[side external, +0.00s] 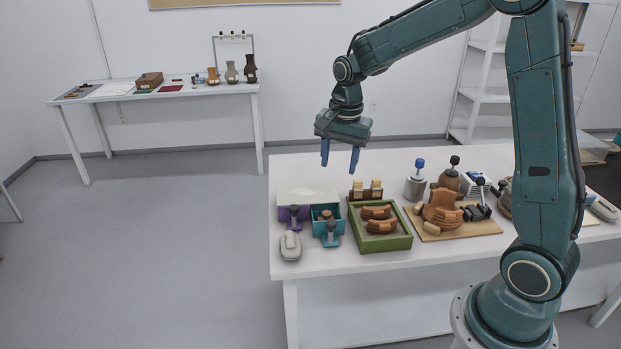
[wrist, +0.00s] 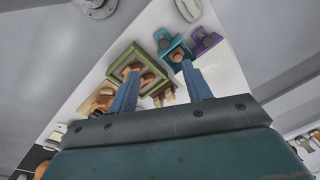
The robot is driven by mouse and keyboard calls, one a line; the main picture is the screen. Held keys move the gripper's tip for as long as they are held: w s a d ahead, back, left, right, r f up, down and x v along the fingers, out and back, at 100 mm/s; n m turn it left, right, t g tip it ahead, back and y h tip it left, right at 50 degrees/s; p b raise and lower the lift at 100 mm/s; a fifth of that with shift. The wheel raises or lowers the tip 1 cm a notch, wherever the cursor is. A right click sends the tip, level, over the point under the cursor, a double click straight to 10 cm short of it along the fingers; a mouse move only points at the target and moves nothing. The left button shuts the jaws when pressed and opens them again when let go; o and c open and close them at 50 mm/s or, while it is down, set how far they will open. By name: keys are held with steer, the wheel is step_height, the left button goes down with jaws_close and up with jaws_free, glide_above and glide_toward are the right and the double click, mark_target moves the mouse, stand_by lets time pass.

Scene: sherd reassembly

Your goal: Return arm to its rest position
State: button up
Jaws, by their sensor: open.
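My gripper (side external: 340,155) hangs well above the white work table (side external: 300,256), over its back left part, with its blue fingers pointing down. The fingers are apart and nothing is between them. In the wrist view my gripper (wrist: 158,90) also shows two spread blue fingers. Below and to the right of it, a green tray (side external: 402,243) holds several orange-brown sherds (side external: 379,212). A partly rebuilt brown pot (side external: 442,204) sits on a wooden board (side external: 486,227) to the right of the tray. My fingers touch nothing.
Teal (side external: 329,241) and purple (side external: 284,214) bins with clamps stand left of the tray. A grey jar (side external: 415,188) and other tools crowd the table's right side. A back table (side external: 230,88) with vases stands apart at left. The air around my gripper is clear.

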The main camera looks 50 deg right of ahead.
steer(key=s+a+r+n+t, duration=0.2)
steer(key=s+a+r+n, duration=0.45)
steer(key=s+r, duration=0.35)
steer(key=s+a+n+t, duration=0.2)
steer(key=s+n, duration=0.6)
steer(key=s, duration=0.5)
steer(key=shift+a+t, duration=0.3)
